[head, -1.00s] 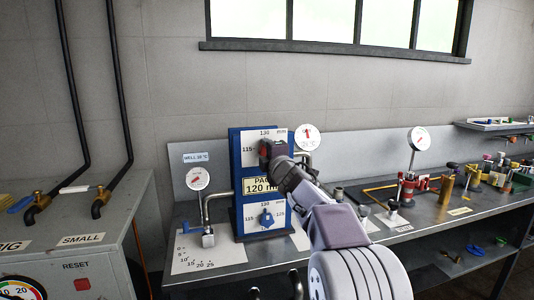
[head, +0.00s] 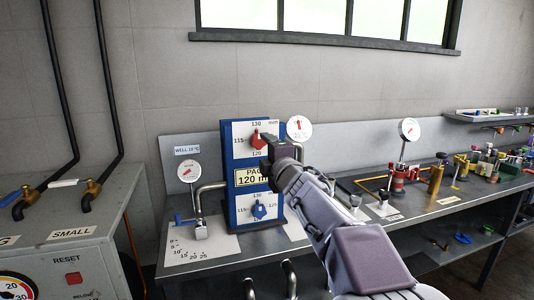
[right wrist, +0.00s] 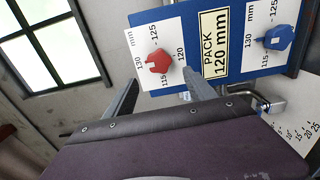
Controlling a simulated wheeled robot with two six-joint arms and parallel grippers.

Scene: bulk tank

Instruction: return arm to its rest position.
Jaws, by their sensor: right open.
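My right gripper (head: 268,143) is in front of the right edge of the blue panel (head: 227,170), just right of the red knob (head: 257,139). In the right wrist view the right gripper (right wrist: 160,95) has its two fingers apart with nothing held between them. The red knob (right wrist: 158,61) lies beyond the fingertips and looks clear of them. The right arm reaches in from the lower right of the head view. A blue knob (head: 259,211) sits lower on the panel, under a label reading 120 mm (head: 254,177). My left gripper does not show.
A bench (head: 300,253) carries the panel, a pipe (head: 199,208) with a gauge (head: 189,171) on its left, and a gauge stand (head: 408,130) and several small parts on its right. A grey cabinet (head: 100,205) stands at left.

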